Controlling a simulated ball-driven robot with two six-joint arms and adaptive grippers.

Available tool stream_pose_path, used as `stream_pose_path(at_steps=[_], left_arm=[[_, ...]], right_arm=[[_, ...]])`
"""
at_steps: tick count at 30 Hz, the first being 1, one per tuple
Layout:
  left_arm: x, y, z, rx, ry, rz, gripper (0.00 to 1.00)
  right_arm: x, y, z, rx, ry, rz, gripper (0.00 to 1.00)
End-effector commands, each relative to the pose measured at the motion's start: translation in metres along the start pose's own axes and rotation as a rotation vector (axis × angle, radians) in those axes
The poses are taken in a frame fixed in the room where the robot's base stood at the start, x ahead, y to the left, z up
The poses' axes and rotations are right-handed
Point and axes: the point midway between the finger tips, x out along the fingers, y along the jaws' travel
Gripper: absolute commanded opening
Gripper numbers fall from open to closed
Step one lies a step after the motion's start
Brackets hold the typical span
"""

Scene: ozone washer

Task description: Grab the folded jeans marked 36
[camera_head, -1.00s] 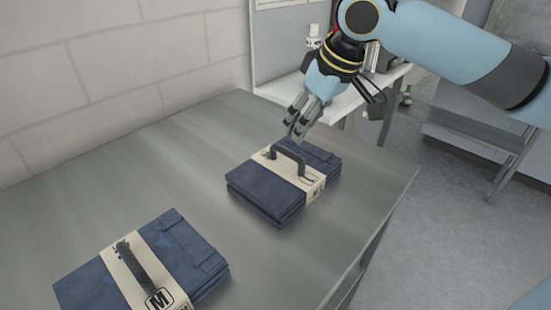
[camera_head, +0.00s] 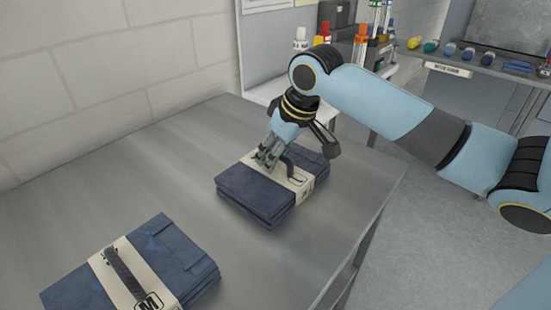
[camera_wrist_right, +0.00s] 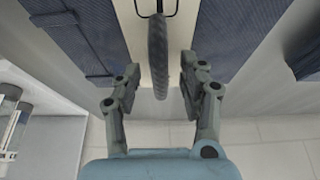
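A folded stack of dark blue jeans (camera_head: 248,190) with a cream band and a dark handle lies at the far end of the grey table. It also fills the top of the right wrist view (camera_wrist_right: 235,25); the band's mark is too small to read. My right gripper (camera_head: 268,158) is just above this stack, pointing down. In the right wrist view its open fingers (camera_wrist_right: 160,72) stand on both sides of the dark handle (camera_wrist_right: 158,45), with gaps. A second jeans stack (camera_head: 185,255), its band marked M, lies nearer at lower left. My left gripper is not in view.
The metal table (camera_head: 120,190) is clear between and around the stacks. A pale block wall (camera_head: 130,60) runs along its left. Behind stands a shelf with bottles (camera_head: 362,40); a counter with several small coloured items (camera_head: 490,58) is at upper right.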

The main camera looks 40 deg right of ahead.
Motion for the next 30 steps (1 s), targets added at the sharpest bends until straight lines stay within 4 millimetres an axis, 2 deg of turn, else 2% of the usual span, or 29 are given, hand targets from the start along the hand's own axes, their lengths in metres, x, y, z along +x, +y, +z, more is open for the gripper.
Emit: stream_pose_path(at_steps=[2,9,30], left_arm=[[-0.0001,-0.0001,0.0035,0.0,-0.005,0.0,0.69],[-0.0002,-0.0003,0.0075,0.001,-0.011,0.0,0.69],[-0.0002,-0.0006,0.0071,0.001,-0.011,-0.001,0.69]], right_arm=[[-0.0001,0.0,0.0002,0.0,0.0,0.0,0.31],[-0.0002,0.0001,0.0003,0.0,-0.001,0.0,0.0],[-0.001,0.0001,-0.0008,0.0,0.002,0.001,0.0]])
